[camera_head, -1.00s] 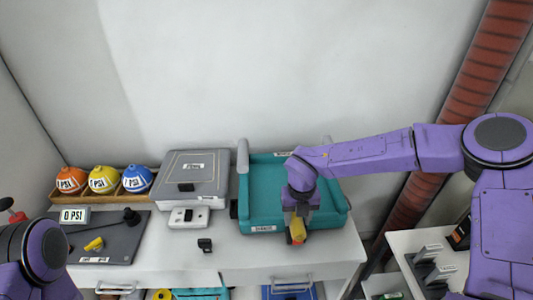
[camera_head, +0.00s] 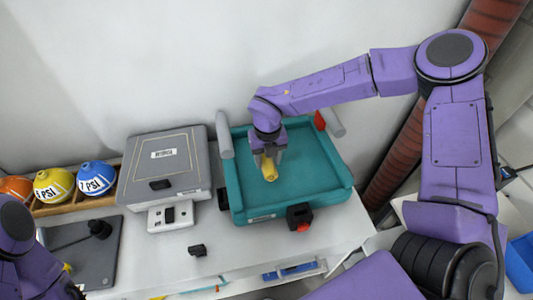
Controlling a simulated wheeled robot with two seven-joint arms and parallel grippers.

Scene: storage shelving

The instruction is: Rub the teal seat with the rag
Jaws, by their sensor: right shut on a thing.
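The teal seat (camera_head: 310,168) sits on the white counter, with raised teal edges around a flat middle and a small white label on its front edge. My right gripper (camera_head: 269,164) points down over the left middle of the seat, shut on a small yellow rag (camera_head: 270,172). The rag looks bunched up, and its lower end is at or just above the teal surface; I cannot tell if it touches.
A grey case (camera_head: 172,165) and a white switch box (camera_head: 171,216) stand left of the seat. Orange, yellow and blue balls sit in a wooden rack (camera_head: 72,203). A black block (camera_head: 298,214) stands at the seat's front edge.

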